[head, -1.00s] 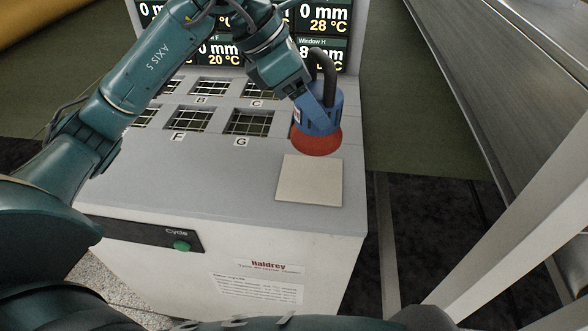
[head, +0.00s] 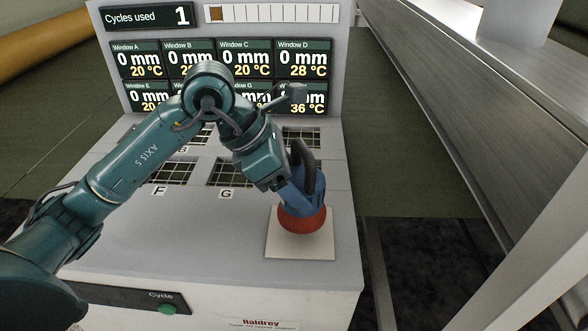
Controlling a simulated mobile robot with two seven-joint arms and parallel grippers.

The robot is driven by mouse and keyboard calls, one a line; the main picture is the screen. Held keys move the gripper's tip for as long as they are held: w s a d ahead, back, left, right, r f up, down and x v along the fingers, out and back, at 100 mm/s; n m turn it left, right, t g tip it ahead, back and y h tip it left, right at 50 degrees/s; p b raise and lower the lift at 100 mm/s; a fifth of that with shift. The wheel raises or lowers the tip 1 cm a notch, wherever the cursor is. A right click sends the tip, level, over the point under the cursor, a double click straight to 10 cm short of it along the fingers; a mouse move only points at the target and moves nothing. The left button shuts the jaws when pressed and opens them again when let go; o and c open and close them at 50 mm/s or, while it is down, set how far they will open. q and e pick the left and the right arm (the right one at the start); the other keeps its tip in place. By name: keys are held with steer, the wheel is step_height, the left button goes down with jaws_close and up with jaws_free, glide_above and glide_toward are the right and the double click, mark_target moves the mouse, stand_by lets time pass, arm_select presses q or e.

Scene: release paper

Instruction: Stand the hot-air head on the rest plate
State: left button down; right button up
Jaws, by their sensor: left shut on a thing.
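The hot-air head (head: 302,208) is blue with a red-orange lower rim and a dark curved handle or hose on top. My left gripper (head: 284,183) is shut on it from the upper left; its fingers are largely hidden. The rest plate (head: 285,248) is a pale square on the machine's grey top, near the front right. The head is upright over the back and middle of the plate. I cannot tell whether its rim touches the plate. My right gripper is not in view.
Grid-covered windows with letter labels (head: 226,194) lie behind and left of the plate. Behind them stands a display panel (head: 218,62) reading one cycle used, with window temperatures. A green Cycle button (head: 167,309) is on the front. A metal rail structure (head: 440,90) runs along the right.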

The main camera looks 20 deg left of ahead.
arm_select(q)
steer(key=shift+f, duration=1.65)
steer(key=shift+f, duration=0.15)
steer(key=shift+c, duration=1.4)
jaws_free()
steer(key=shift+f, duration=0.1)
steer(key=shift+r, duration=0.3)
steer(key=v, duration=1.1)
steer(key=shift+s+a+r, duration=0.2)
steer(key=shift+a+r, duration=0.05)
steer(key=shift+r, duration=0.05)
